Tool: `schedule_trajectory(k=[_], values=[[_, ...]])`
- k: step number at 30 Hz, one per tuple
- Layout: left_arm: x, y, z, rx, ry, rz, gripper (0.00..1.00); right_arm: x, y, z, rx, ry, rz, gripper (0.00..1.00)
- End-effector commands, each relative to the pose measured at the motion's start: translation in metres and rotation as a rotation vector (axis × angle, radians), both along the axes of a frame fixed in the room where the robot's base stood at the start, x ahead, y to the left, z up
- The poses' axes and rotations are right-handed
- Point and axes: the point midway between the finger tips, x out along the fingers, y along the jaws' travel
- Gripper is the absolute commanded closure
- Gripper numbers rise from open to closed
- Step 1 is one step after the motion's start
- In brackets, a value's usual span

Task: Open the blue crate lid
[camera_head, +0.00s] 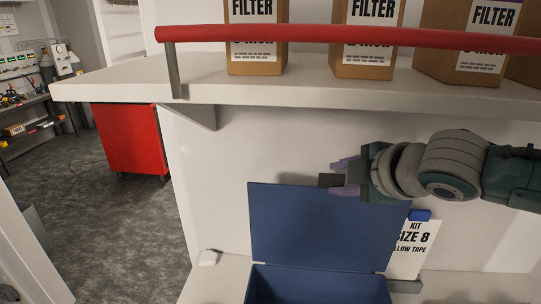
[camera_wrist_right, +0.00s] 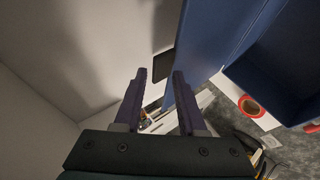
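The blue crate (camera_head: 320,285) stands on the lower bench, cut off by the bottom edge in the head view. Its blue lid (camera_head: 315,228) stands raised, nearly upright, at the back of the crate. My right gripper (camera_head: 345,178) is at the lid's upper right edge, with its purple fingers pointing left. A small dark tab (camera_head: 330,180) shows just past the fingertips. In the right wrist view the fingers (camera_wrist_right: 159,75) are apart; the lid (camera_wrist_right: 195,50) and the dark tab (camera_wrist_right: 163,65) show beyond them. Contact with the lid cannot be told. My left gripper is not in view.
A shelf (camera_head: 120,80) with a red rail (camera_head: 300,34) and several filter boxes (camera_head: 257,40) hangs above. A white kit sign (camera_head: 415,245) stands right of the crate. A red cabinet (camera_head: 130,138) stands at left. The wall is close behind the lid.

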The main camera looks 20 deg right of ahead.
Motion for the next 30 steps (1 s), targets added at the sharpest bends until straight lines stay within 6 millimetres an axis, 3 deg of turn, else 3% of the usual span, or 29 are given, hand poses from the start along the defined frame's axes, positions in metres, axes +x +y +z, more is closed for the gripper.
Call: schedule_trajectory(k=[15,30], values=[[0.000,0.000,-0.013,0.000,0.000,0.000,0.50,-0.061,0.003,0.041,-0.003,-0.001,0.002,0.60],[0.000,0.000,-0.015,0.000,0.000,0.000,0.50,-0.071,0.005,0.051,-0.002,-0.002,0.001,0.60]])
